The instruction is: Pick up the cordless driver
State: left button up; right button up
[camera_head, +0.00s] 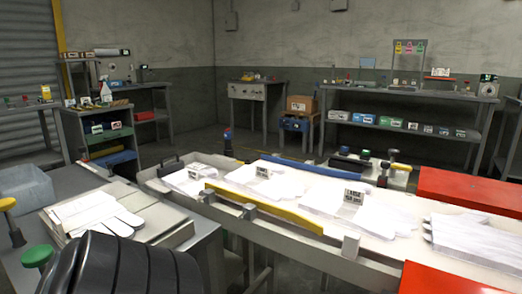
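I cannot pick out the cordless driver with certainty in the head view. The items on the far benches are too small to tell apart. A small dark upright object with a blue part (228,141) stands behind the middle table, but I cannot tell what it is. Neither my left nor my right gripper is in view.
A long pale table (300,193) with white film gloves, a yellow bar (265,209) and red panels (468,192) fills the right foreground. A dark ribbed shape covers the bottom left. Benches line the back wall (420,93) and left (72,125). Grey floor shows between.

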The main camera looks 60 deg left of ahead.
aim_at(227, 135)
jog(key=u, duration=2.3)
